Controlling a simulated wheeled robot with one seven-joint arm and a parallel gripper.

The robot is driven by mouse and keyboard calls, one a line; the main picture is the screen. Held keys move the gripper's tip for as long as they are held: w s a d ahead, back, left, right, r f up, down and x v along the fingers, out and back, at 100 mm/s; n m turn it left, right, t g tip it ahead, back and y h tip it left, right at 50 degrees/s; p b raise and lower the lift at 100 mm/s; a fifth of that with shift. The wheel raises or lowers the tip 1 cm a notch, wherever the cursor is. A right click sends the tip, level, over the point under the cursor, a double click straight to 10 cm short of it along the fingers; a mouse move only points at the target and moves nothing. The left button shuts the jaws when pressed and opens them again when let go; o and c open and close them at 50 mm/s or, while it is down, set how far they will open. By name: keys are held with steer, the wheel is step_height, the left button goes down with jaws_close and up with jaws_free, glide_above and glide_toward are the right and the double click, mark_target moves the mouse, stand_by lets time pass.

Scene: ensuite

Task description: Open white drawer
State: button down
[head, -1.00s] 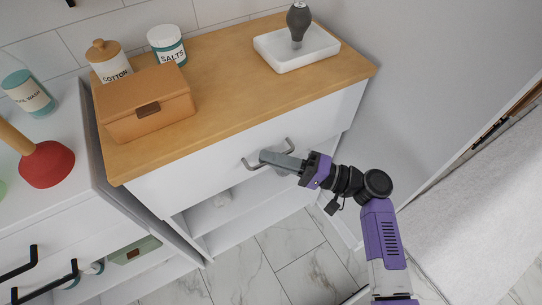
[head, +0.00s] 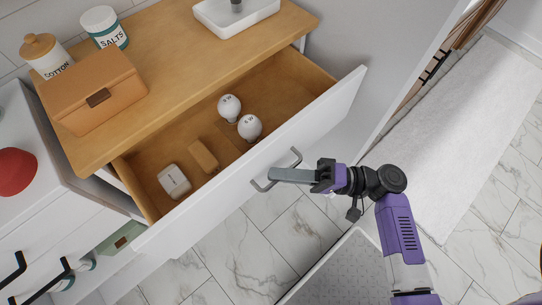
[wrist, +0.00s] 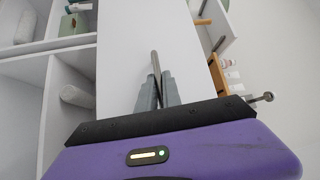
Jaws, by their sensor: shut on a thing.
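The white drawer (head: 310,118) is pulled well out from under the wooden counter top in the head view, and its wooden inside shows. Its grey bar handle (head: 262,186) is on the front panel. My gripper (head: 276,175) is shut on this handle, with my arm reaching in from the lower right. In the wrist view my two grey fingertips (wrist: 157,88) close around the handle bar (wrist: 155,62) against the white front.
In the drawer lie two white bulbs (head: 239,117), a tan block (head: 203,155) and a white item (head: 173,181). An orange box (head: 92,90) and jars stand on the counter (head: 170,75). A wall rises right of the cabinet. Marble floor (head: 215,245) lies in front.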

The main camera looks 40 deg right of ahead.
steer(key=shift+s, duration=0.3)
steer(key=c, duration=1.8)
jaws_free()
steer(key=v, duration=0.8)
steer(key=shift+a, duration=0.1)
